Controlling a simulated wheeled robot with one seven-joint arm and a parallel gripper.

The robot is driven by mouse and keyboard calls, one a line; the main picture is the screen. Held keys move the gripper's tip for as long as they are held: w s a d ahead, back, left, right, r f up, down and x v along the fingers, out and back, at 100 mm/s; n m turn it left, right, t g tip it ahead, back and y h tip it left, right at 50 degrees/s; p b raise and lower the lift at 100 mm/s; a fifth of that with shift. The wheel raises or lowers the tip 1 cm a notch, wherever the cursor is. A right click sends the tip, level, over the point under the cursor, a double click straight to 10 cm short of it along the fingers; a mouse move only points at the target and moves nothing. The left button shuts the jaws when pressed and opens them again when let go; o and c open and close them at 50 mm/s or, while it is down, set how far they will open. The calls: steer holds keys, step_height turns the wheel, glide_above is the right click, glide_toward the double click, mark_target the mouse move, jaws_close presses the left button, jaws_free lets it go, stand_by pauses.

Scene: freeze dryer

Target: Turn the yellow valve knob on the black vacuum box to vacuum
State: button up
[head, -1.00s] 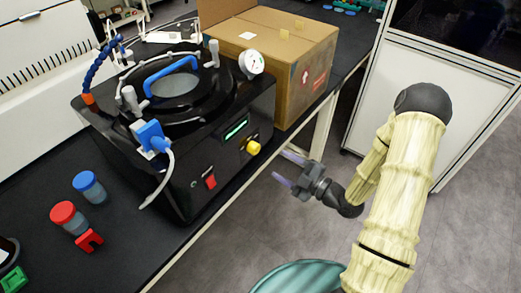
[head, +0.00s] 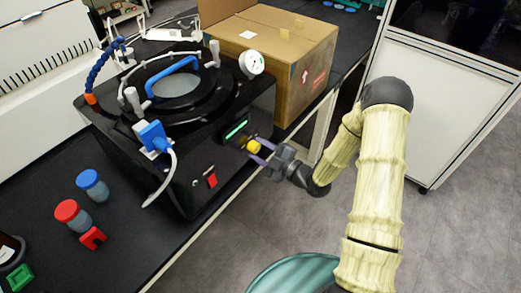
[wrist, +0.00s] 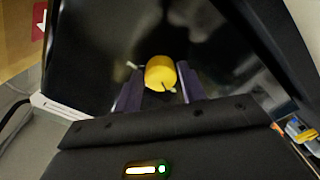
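The yellow valve knob (head: 253,146) is on the front face of the black vacuum box (head: 188,172), just right of a lit green display. In the wrist view the knob (wrist: 161,73) sits between the two purple fingers. My gripper (head: 264,153) is open in front of the box, with its fingertips at the knob, one on each side. I cannot tell whether the fingers touch it. The knob's marks are too small to read.
A red switch (head: 212,180) is lower left of the knob. A cardboard box (head: 300,85) stands right of the vacuum box. Red-capped (head: 67,211) and blue-capped (head: 89,180) bottles stand on the black bench at left.

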steer(key=c, duration=0.6)
steer(key=shift+o, duration=0.2)
steer(key=shift+m, duration=0.4)
steer(key=m+b, duration=0.1)
steer(key=m, duration=0.9)
steer(key=m+p, duration=0.1)
steer(key=m, duration=0.5)
steer(key=shift+r+m, duration=0.1)
steer(key=shift+m, duration=0.3)
steer(key=m+p, duration=0.1)
steer(key=m, duration=0.5)
steer(key=shift+m, duration=0.3)
